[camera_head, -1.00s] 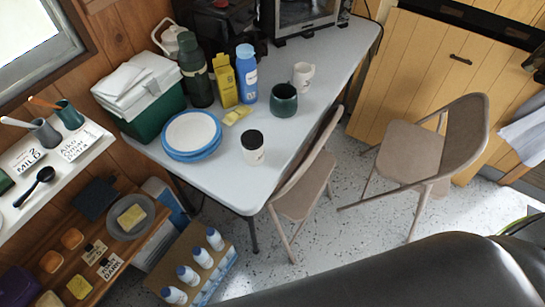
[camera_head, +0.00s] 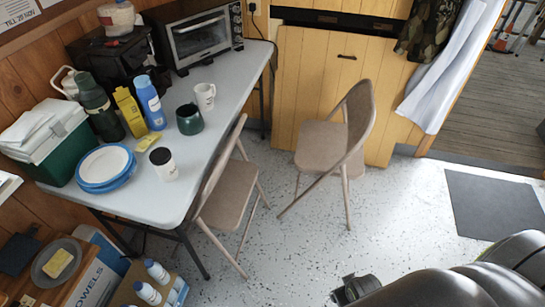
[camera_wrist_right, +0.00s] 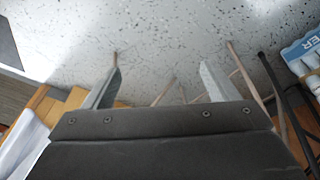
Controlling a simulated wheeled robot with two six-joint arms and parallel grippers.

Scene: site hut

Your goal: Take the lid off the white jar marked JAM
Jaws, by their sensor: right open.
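A small white container with a black top (camera_head: 163,163) stands upright on the near part of the grey table. Its marking is too small to read, so I cannot tell whether it is the JAM jar. No JAM label is legible in any view. My right gripper (camera_wrist_right: 158,85) is open and empty in the right wrist view, with its two fingers wide apart over the speckled floor. In the head view my right arm is at the bottom right, well away from the table. My left gripper is not in view.
The table (camera_head: 152,205) also holds blue-rimmed plates (camera_head: 104,165), a green mug (camera_head: 189,119), a white mug (camera_head: 205,96), a blue bottle (camera_head: 150,102) and a green cool box (camera_head: 60,160). Folding chairs (camera_head: 230,190) (camera_head: 335,140) stand beside it.

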